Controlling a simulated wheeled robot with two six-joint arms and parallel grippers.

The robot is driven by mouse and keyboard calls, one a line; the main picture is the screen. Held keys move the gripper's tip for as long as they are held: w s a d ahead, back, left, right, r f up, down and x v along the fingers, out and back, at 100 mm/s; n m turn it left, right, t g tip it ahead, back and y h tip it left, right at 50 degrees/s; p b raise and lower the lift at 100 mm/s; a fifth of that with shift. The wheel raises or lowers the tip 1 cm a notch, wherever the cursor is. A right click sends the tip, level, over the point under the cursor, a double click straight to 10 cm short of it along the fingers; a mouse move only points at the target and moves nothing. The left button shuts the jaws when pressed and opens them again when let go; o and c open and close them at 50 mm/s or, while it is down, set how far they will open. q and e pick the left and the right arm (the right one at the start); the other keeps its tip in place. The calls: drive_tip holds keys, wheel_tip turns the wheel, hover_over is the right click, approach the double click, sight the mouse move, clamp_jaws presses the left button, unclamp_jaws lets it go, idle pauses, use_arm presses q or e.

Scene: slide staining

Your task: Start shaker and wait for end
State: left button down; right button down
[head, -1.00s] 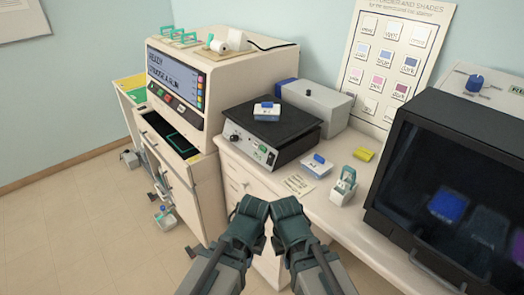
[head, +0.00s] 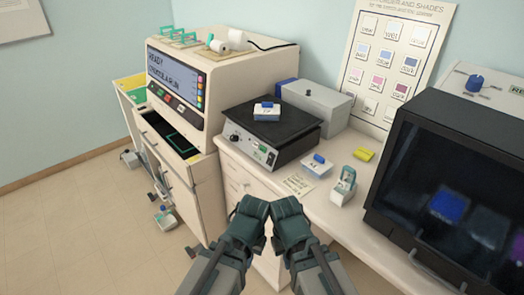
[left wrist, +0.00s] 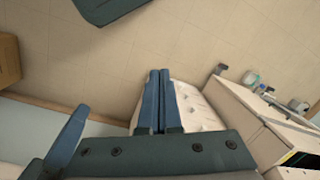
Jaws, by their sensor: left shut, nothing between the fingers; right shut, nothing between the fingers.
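The shaker (head: 270,128) is a black flat platform on a white base, standing on the counter. Its front face has a dark knob, a small green display and a green button. A small white box with a blue lid (head: 266,111) sits on the platform. My left gripper (head: 251,206) and my right gripper (head: 286,208) are side by side in front of the counter, below and apart from the shaker. Both are shut and empty. The left wrist view shows the left fingers (left wrist: 158,100) together, over the floor.
A stainer machine (head: 200,85) with a lit screen and open drawer stands left. A blue-lidded box (head: 317,165), a small rack (head: 343,186) and a yellow block (head: 364,154) lie on the counter. A dark monitor-like box (head: 450,190) fills the right. A grey box (head: 318,104) stands behind the shaker.

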sight(263, 149)
use_arm(q)
drive_tip(key=w+a+r+m+t+b, duration=0.15)
drive_tip(key=w+t, duration=0.25)
drive_tip(key=w, duration=0.6)
drive_tip(key=w+a+r+m+t+b, duration=0.15)
drive_tip(key=w+t, duration=0.35)
drive_tip(key=w, duration=0.5)
drive_tip(key=w+a+r+m+t+h+b, duration=0.2)
drive_tip(key=w+r+m+t+b, duration=0.1)
drive_tip(key=w+r+m+t, duration=0.5)
drive_tip(key=w+r, duration=0.3)
drive_tip(key=shift+w+r+m+t, duration=0.15)
drive_tip(key=shift+m+t, duration=0.15)
drive_tip(key=shift+d+b, duration=0.1)
drive_tip(key=shift+b, duration=0.25)
drive_tip(key=shift+w+d+f+b, duration=0.55)
drive_tip(key=shift+w+d, duration=0.4)
drive_tip(key=shift+w+d+f+b, duration=0.5)
drive_tip(key=shift+w+d+f, duration=0.1)
drive_tip(key=shift+w+d, duration=0.35)
drive_tip(key=shift+w+d+f+b, duration=0.55)
drive_tip(key=shift+w+d, duration=0.35)
drive_tip(key=shift+d, duration=0.05)
